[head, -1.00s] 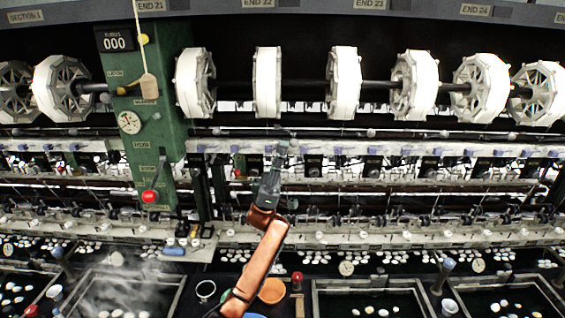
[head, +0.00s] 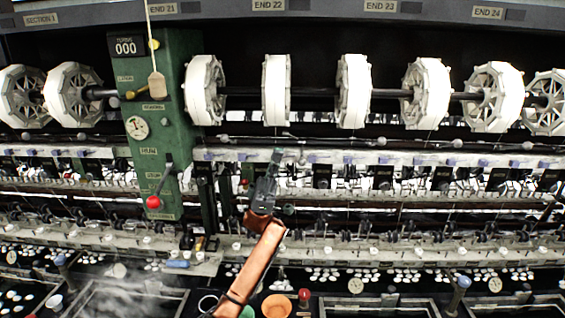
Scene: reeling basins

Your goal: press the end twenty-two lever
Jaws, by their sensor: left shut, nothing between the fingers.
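The END 22 label (head: 268,5) is on the top beam, with a white reel (head: 276,90) below it. My left gripper (head: 277,155) is shut and empty, in front of the rail of small fittings below that reel. A thin dark rod with a small pale knob shows just above and right of the fingertips. I cannot tell for sure which part is the end twenty-two lever, and the arm hides part of the rail. I cannot tell whether the fingertips touch anything. My right gripper is not in view.
A green post (head: 158,120) with a counter, a gauge and a red-knobbed handle (head: 153,201) stands left of the gripper. Several white reels line the shaft. Dark basins (head: 375,305) run along the bottom, with an orange bowl (head: 276,306) near my arm.

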